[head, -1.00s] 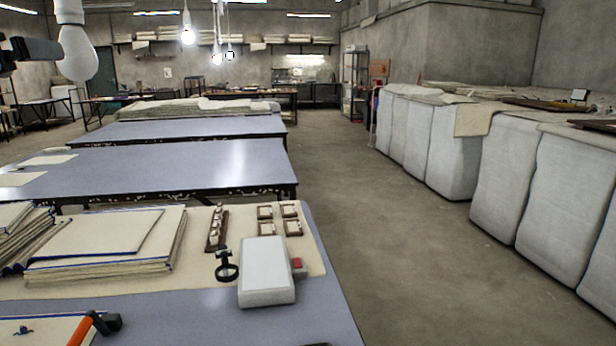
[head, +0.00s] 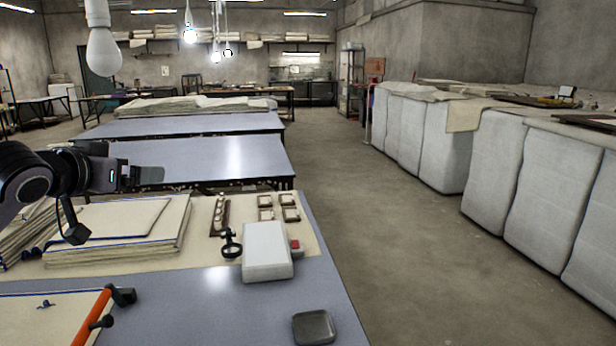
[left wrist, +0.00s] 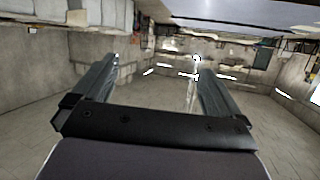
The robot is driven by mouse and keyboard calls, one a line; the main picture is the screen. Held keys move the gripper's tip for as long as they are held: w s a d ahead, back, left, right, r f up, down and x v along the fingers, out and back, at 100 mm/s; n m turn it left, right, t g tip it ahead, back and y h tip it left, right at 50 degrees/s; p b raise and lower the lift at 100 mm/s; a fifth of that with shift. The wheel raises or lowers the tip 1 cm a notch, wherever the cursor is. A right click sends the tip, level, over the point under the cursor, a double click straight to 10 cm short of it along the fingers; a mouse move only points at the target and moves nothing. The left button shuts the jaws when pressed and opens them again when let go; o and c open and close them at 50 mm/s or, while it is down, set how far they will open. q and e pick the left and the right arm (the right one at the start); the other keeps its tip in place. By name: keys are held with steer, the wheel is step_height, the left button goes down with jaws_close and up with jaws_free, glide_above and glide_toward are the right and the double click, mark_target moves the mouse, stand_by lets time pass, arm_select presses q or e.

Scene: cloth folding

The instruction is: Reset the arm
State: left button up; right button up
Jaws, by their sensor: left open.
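My left arm enters the head view from the left edge, above the near table. Its gripper (head: 142,178) is raised over the stacked cloths and points to the right. In the left wrist view the two fingers of my left gripper (left wrist: 157,70) stand well apart with nothing between them, so it is open and empty. The room looks upside down behind the fingers. My right gripper is not seen in either view.
The near table (head: 225,315) carries stacked cloths (head: 125,220), a white box (head: 266,251), a black ring-shaped tool (head: 231,244), an orange-handled tool (head: 92,318) and a grey dish (head: 313,327). Large white bales (head: 497,165) line the right. The floor aisle (head: 375,220) between is clear.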

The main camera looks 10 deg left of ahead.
arm_select(q)
steer(key=s+d+f+m+g, duration=0.15)
steer(key=s+d+f, duration=0.25)
steer(key=f, duration=0.5)
steer(key=s+d+f+g+h, duration=0.1)
steer(key=s+d+f+g, duration=0.15)
steer(key=d+f, duration=0.45)
steer(key=s+d+f+m+g, duration=0.15)
steer(key=s+f, duration=0.25)
steer(key=f, duration=0.7)
steer(key=s+d+f+n+g, duration=0.15)
steer(key=s+f, duration=0.25)
steer(key=s, duration=0.4)
steer(key=s+f+g, duration=0.2)
steer(key=s+f, duration=0.2)
steer(key=s, duration=0.3)
steer(key=s+d+f+g, duration=0.1)
steer(key=s+f, duration=0.2)
steer(key=s, duration=0.5)
steer(key=w+d+f+t+h, duration=0.1)
steer(key=w+d+f+t, duration=0.1)
steer(key=w+f+t, duration=0.3)
steer(key=shift+w+d+f+t, duration=0.35)
steer(key=shift+f+t, duration=0.25)
steer(key=shift+f, duration=1.8)
